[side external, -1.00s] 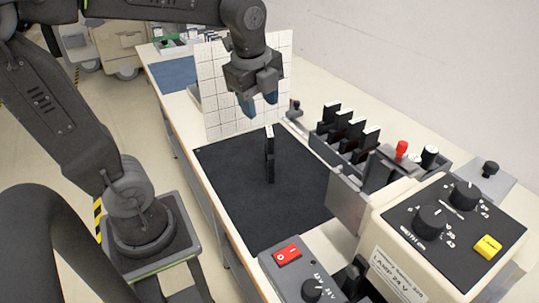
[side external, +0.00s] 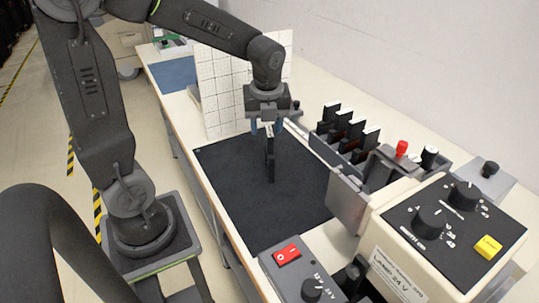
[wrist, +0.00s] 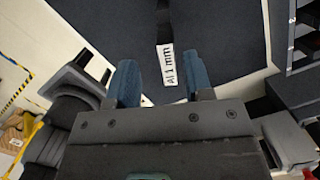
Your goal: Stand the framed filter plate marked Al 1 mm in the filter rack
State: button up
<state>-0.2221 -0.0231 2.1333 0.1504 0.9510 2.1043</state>
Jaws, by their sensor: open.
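The framed filter plate (side external: 270,166) is a thin black upright plate standing alone on the dark mat. In the wrist view its white top label, marked Al 1 mm (wrist: 167,68), lies between the blue fingertips. My gripper (side external: 268,128) is open and points down, its fingers on either side of the plate's top edge; I cannot tell whether they touch it. The filter rack (side external: 318,143) is right of the mat, with several black plates standing in it with gaps between some.
The dark mat (side external: 225,165) is otherwise clear. A white gridded board (side external: 222,95) stands behind it. The lamp supply box (side external: 450,225) with knobs and a yellow button is at front right. A grey switch box (side external: 300,275) with a red rocker stands at the front.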

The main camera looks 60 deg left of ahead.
aim_at(270, 142)
jog(key=shift+w+f, duration=0.2)
jog(key=shift+f, duration=1.15)
jog(key=shift+w+f, duration=0.15)
jog(key=shift+f, duration=1.2)
jog(key=shift+c, duration=0.3)
grip_shut()
